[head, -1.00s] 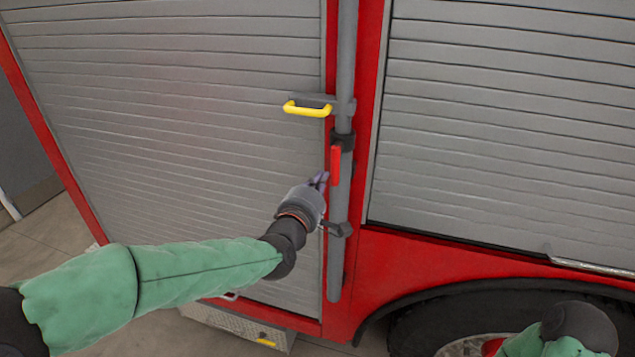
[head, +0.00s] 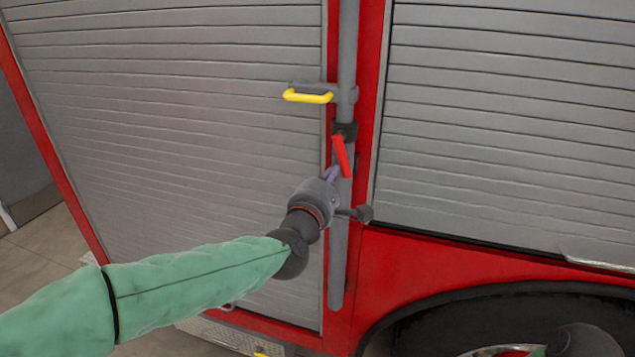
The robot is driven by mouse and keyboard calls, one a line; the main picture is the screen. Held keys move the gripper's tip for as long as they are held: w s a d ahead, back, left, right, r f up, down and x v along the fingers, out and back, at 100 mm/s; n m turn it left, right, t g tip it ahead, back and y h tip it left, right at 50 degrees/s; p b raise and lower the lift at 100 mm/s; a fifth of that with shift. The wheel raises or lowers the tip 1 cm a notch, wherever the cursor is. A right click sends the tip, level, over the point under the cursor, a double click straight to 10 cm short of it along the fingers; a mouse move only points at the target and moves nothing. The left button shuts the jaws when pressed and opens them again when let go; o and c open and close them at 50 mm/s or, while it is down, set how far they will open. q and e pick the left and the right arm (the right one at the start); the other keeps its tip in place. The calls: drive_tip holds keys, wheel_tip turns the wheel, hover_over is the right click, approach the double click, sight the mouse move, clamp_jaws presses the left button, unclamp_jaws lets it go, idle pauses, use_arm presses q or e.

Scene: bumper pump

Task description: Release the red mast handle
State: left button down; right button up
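The red mast handle (head: 342,156) is a short flat lever on a dark clamp (head: 345,131) around the grey vertical mast (head: 349,60). It hangs down from the clamp, tilted, with its lower end to the right. My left gripper (head: 334,173) is just below and left of the handle's lower end, its fingers at or very near it. I cannot tell whether they touch it or how far they are apart. My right arm shows only as a dark part at the bottom right corner; its gripper is out of view.
A yellow grab handle (head: 308,97) sticks out left of the mast above the clamp. A dark knob (head: 364,213) on a short rod shows right of the mast. Grey roller shutters (head: 170,120) flank the mast on the red truck. A wheel arch (head: 480,300) is at the lower right.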

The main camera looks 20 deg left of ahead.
sight(349, 175)
use_arm(q)
drive_tip(key=d+n+b, duration=0.1)
drive_tip(key=n+b, duration=0.2)
drive_tip(key=shift+d, duration=0.4)
drive_tip(key=d+n+b, duration=0.1)
drive_tip(key=n+b, duration=0.2)
drive_tip(key=shift+d+r, duration=0.35)
drive_tip(key=shift+r, duration=0.05)
drive_tip(key=shift+s+d+r+n+y+b, duration=0.1)
drive_tip(key=shift+d+r+n+b, duration=0.35)
drive_tip(key=shift+n+b, duration=0.5)
drive_tip(key=shift+w+d+r+n+y+b, duration=0.1)
drive_tip(key=shift+d+r+n+b, duration=0.45)
drive_tip(key=shift+n, duration=0.85)
drive_tip(key=shift+s+d+r+n+y+b, duration=0.1)
drive_tip(key=shift+d+r+n+b, duration=0.2)
drive_tip(key=shift+n+b, duration=0.7)
drive_tip(key=shift+r+n, duration=0.2)
drive_tip(key=shift+n, duration=0.25)
